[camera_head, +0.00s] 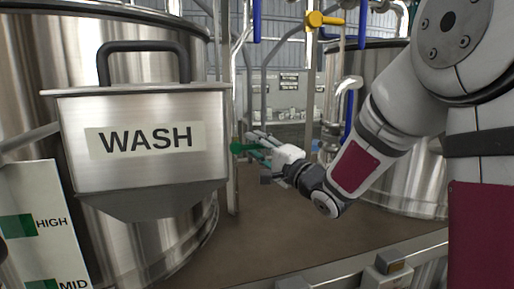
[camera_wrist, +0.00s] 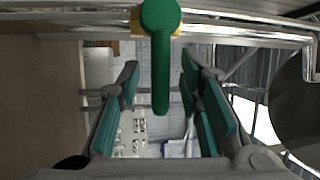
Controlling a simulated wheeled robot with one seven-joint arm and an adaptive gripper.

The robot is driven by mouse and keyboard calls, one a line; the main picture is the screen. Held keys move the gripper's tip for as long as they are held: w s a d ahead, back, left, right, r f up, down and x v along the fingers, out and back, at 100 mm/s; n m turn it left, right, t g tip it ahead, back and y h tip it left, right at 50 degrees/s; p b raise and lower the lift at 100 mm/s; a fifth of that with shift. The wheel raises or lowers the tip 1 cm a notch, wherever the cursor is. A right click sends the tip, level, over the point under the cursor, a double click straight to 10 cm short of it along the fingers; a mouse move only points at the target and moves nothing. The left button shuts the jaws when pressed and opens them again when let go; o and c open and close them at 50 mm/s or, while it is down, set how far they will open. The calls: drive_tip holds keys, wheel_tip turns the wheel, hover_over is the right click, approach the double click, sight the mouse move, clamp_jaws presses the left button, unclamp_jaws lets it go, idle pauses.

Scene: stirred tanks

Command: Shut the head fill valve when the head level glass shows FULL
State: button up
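A green lever valve handle (camera_wrist: 160,60) hangs down from a yellow valve body (camera_wrist: 137,22) on a horizontal metal pipe in the wrist view. It shows small in the head view (camera_head: 238,147). My gripper (camera_wrist: 159,82) is open, with one green-padded finger on each side of the lever's lower part; I see no contact. In the head view my gripper (camera_head: 262,150) reaches left beside the WASH hopper. No label shows whether this is the head fill valve. A white panel (camera_head: 40,245) at lower left reads HIGH and MID beside green blocks. No FULL mark or liquid level is visible.
A steel hopper marked WASH (camera_head: 140,150) with a black handle fills the left of the head view, before a large tank. Another steel tank (camera_head: 405,185) stands right behind my arm.

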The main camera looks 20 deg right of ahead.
drive_tip(key=shift+c, duration=0.3)
clamp_jaws()
drive_tip(key=r+n+p, duration=0.1)
drive_tip(key=n+p, duration=0.1)
drive_tip(key=p, duration=0.1)
drive_tip(key=shift+s+r+g+p, duration=0.1)
drive_tip(key=shift+r+g+p, duration=0.05)
drive_tip(key=shift+g+p, duration=0.25)
drive_tip(key=shift+a+r+n+g+p, duration=0.15)
drive_tip(key=shift+n+g+p, duration=0.25)
drive_tip(key=shift+n+p, duration=0.5)
drive_tip(key=shift+o, duration=0.3)
unclamp_jaws()
